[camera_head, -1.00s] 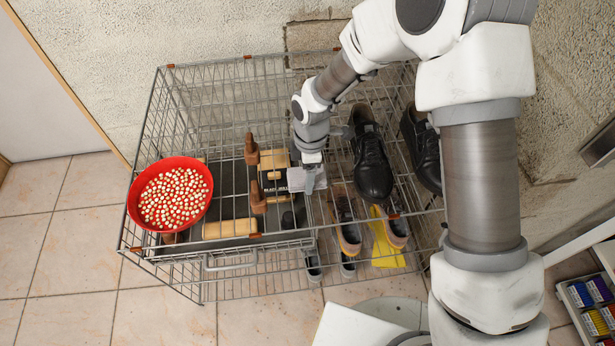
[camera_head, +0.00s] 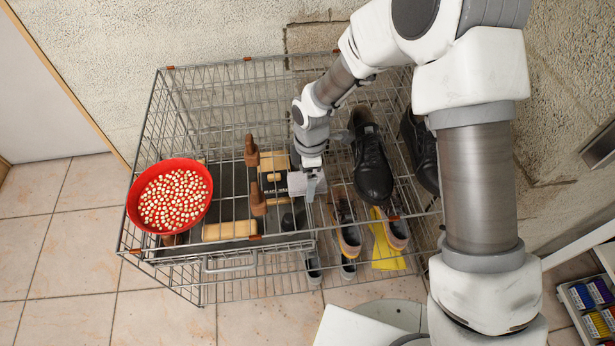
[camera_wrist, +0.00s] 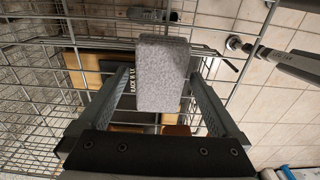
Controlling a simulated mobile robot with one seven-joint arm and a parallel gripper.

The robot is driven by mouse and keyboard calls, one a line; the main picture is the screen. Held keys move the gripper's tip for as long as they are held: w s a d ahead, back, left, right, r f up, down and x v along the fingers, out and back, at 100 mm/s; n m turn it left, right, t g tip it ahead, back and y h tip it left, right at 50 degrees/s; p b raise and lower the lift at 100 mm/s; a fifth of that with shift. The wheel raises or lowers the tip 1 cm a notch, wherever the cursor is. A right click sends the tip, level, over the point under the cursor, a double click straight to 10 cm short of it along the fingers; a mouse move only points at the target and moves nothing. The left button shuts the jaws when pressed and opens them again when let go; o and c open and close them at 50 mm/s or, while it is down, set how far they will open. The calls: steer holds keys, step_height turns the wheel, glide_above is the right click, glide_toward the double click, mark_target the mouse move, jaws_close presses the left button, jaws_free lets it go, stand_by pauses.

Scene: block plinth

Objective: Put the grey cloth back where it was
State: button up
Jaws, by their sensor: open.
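The grey cloth (camera_wrist: 163,72) is a folded, rough-textured pad in the wrist view. In the head view the cloth (camera_head: 296,183) lies on the wire rack, beside a wooden-backed brush and partly hidden by my gripper. My gripper (camera_head: 311,186) is over the rack, pointing down at the cloth's right end. In the wrist view my gripper (camera_wrist: 158,82) is open, with one finger on each side of the cloth. I cannot tell whether either finger touches it.
The wire rack (camera_head: 232,262) holds a red bowl (camera_head: 137,208) of pale pellets at left, and brushes with upright wooden handles (camera_head: 251,152). A black shoe (camera_head: 373,172) stands close right of my gripper. More shoes and a yellow cloth (camera_head: 386,251) are lower right.

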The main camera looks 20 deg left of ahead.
step_height(320, 180, up, 12)
steer(key=p, duration=0.2)
steer(key=w+d+r+m+t, duration=0.2)
steer(key=d+r+m, duration=0.3)
steer(key=d+r, duration=0.35)
steer(key=s+d+r+m+t, duration=0.1)
steer(key=s+d+r+m, duration=0.1)
steer(key=d+r+m, duration=0.45)
steer(key=s+d+r+m+t, duration=0.1)
steer(key=s+d+r+m, duration=0.3)
steer(key=s+d+m, duration=0.2)
steer(key=s+d+r+m+t, duration=0.2)
steer(key=s+d+r+m, duration=0.2)
steer(key=d, duration=0.5)
steer(key=shift+s+d+m, duration=0.4)
steer(key=shift+s+m, duration=0.7)
steer(key=shift+m, duration=0.05)
